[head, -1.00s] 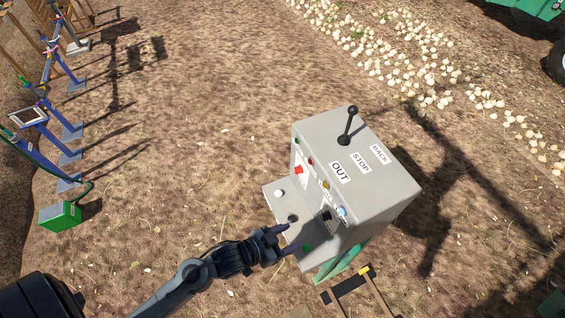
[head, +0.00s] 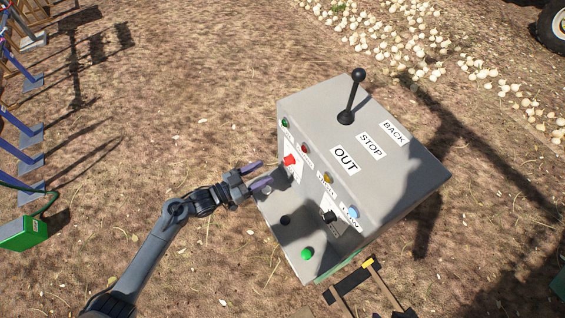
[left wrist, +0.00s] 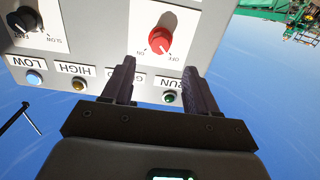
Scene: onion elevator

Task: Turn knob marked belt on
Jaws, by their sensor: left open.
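The grey control box (head: 330,150) stands right of centre in the head view. A red knob (head: 290,160) is on its front panel near the left end. The knob shows large and upside down in the left wrist view (left wrist: 159,42), with ON and OFF marks beside it. I cannot read the word belt near it. My left gripper (head: 265,173) is open and empty, just in front of the red knob. Its two fingers (left wrist: 158,72) point at the panel, with the knob between and beyond them. They look apart from the knob. My right gripper is not in view.
A black lever (head: 352,95) stands on the box top by OUT, STOP and BACK labels. A black FAST/SLOW knob (left wrist: 22,18) and coloured lamps share the panel. The lower ledge has a green button (head: 307,253) and a black one (head: 285,220).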

